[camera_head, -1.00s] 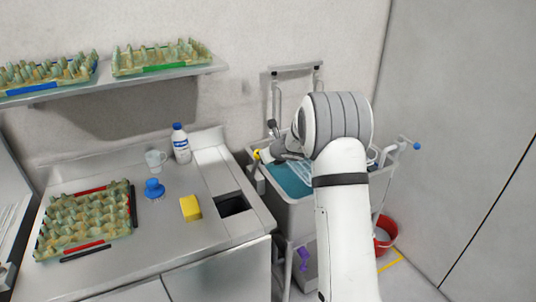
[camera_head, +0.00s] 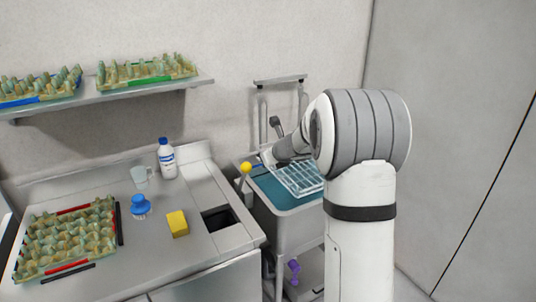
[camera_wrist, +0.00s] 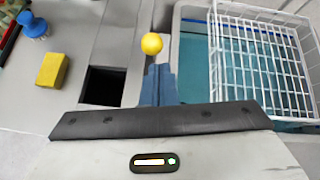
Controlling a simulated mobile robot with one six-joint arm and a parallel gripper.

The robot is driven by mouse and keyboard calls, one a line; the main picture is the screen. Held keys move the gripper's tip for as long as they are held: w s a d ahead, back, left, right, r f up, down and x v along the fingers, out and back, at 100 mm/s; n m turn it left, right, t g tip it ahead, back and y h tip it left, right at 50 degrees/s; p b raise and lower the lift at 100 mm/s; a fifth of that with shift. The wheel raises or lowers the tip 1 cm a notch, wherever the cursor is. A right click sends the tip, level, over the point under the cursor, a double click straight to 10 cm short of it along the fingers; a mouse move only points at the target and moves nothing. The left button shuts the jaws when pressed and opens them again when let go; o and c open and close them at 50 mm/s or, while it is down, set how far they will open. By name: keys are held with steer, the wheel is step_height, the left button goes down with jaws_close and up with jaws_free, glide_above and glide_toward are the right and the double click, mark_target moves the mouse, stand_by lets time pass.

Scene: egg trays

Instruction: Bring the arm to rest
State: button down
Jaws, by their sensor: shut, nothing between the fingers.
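My gripper (camera_wrist: 159,70) is shut and empty in the wrist view, its blue-grey fingers together. A yellow ball-shaped knob (camera_wrist: 152,43) appears just beyond the fingertips; I cannot tell whether they touch. In the head view, my bent arm stands at the right, with its wrist over the cart (camera_head: 292,208). The yellow knob (camera_head: 246,168) shows there on a thin stem at the cart's left side. The gripper's fingers are hard to make out in that view.
A white wire basket (camera_wrist: 262,60) lies over the blue-green cart basin. On the counter are an egg tray (camera_head: 22,270), a blue brush (camera_head: 141,205), a yellow sponge (camera_head: 178,223), a bottle (camera_head: 166,160) and a square opening (camera_head: 217,219). Two trays stand on the shelf (camera_head: 120,92).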

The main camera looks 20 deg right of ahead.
steer(key=shift+s+d+r, duration=0.1)
steer(key=shift+s+r, duration=0.05)
steer(key=shift+r, duration=0.15)
steer(key=s+a+r+n+g, duration=0.1)
steer(key=s+a+n, duration=0.2)
steer(key=s+n, duration=0.3)
steer(key=s+a+r+n+g+y, duration=0.1)
steer(key=s+a+r+n+g, duration=0.1)
steer(key=s+a+n, duration=0.45)
steer(key=s+r+n+g, duration=0.1)
steer(key=s+n, duration=0.3)
steer(key=s, duration=0.4)
steer(key=s+d+f+n+g+h, duration=0.1)
steer(key=s+f+n+h, duration=0.1)
steer(key=s+n, duration=0.5)
steer(key=s+d+f+n+g+h+b, duration=0.1)
steer(key=s+d+f+n+g+h, duration=0.1)
steer(key=s+n, duration=0.5)
steer(key=s, duration=0.6)
steer(key=shift+s+d, duration=0.2)
steer(key=shift+s, duration=0.2)
steer(key=shift+f, duration=0.1)
